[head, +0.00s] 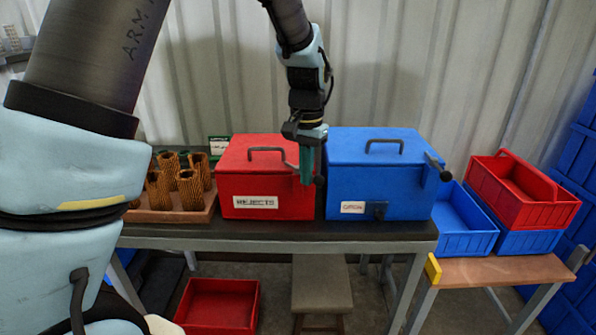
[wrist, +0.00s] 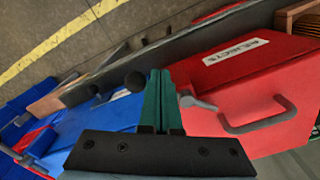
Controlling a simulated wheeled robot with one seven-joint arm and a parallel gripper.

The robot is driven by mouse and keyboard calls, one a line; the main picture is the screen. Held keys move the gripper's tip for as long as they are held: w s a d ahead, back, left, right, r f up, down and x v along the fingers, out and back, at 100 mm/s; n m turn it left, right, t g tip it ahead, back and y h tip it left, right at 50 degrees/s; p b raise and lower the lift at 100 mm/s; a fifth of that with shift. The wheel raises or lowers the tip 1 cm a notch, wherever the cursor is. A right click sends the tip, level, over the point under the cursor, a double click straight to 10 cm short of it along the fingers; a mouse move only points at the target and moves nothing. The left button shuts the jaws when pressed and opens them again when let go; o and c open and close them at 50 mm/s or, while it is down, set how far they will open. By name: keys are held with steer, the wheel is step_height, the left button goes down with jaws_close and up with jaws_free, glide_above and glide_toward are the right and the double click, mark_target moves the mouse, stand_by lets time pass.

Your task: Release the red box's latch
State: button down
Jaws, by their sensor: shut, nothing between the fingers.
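The red box (head: 265,190), labelled REJECTS, stands on the dark bench with its lid down. Its latch is a grey lever at the upper right, slanting down to the right to a black ball knob (head: 320,181). In the wrist view, the lever's grey base (wrist: 197,102) shows right of my fingers and the knob (wrist: 135,80) left of them. My gripper (head: 306,180) points down, its green fingers shut and empty, and crosses in front of the lever's middle. The fingers also show in the wrist view (wrist: 160,90). I cannot tell whether they touch the lever.
A blue box (head: 375,190) with its own lever (head: 435,163) stands close on the right. A tray (head: 165,215) of brown cartridges stands on the left. Red and blue bins (head: 525,205) are on a side table at the right. A stool (head: 322,285) stands below the bench.

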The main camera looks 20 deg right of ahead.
steer(key=shift+d, duration=0.2)
steer(key=shift+w+d+p, duration=0.1)
steer(key=shift+d+p, duration=0.25)
steer(key=shift+d, duration=0.3)
steer(key=shift+w+d+p, duration=0.3)
steer(key=shift+w+d, duration=0.1)
steer(key=shift+d, duration=0.2)
step_height(320, 180, up, 8)
steer(key=p, duration=0.6)
steer(key=shift+s+a, duration=0.15)
steer(key=shift+s, duration=0.25)
stand_by(0.4)
